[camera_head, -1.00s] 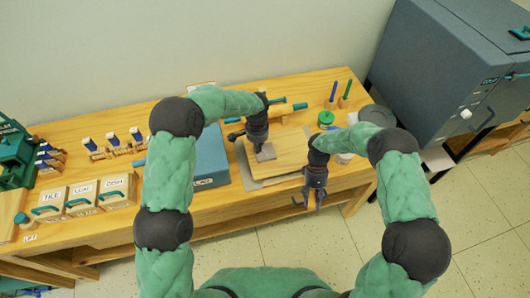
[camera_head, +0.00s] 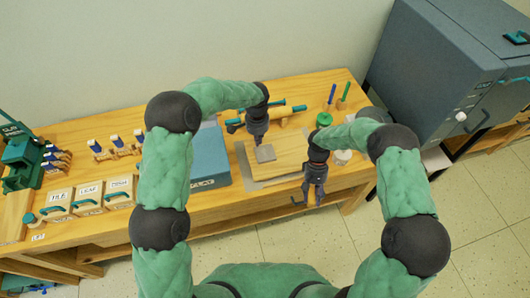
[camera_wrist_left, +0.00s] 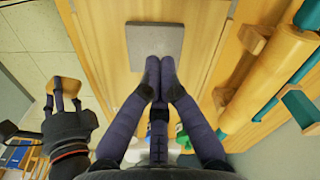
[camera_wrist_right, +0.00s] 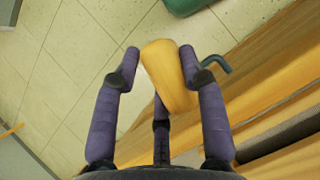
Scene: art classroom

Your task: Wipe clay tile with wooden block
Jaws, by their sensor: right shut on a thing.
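The grey square clay tile (camera_head: 265,153) lies on a wooden board (camera_head: 290,165) on the bench; it fills the top middle of the left wrist view (camera_wrist_left: 155,42). My left gripper (camera_head: 257,142) points down at the tile's edge, fingertips together and with nothing seen between them. I cannot tell whether they touch the tile. My right gripper (camera_wrist_right: 160,65) is shut on a rounded, yellowish wooden block (camera_wrist_right: 168,78). It hangs in front of the bench's front edge, right of the tile. The block is hardly visible in the head view.
A blue box (camera_head: 210,165) stands left of the board, and a rolling pin (camera_head: 285,115) lies behind it. A green-lidded jar (camera_head: 323,119) and a white pot (camera_head: 342,157) stand near my right arm. A grey kiln (camera_head: 445,70) is at the right.

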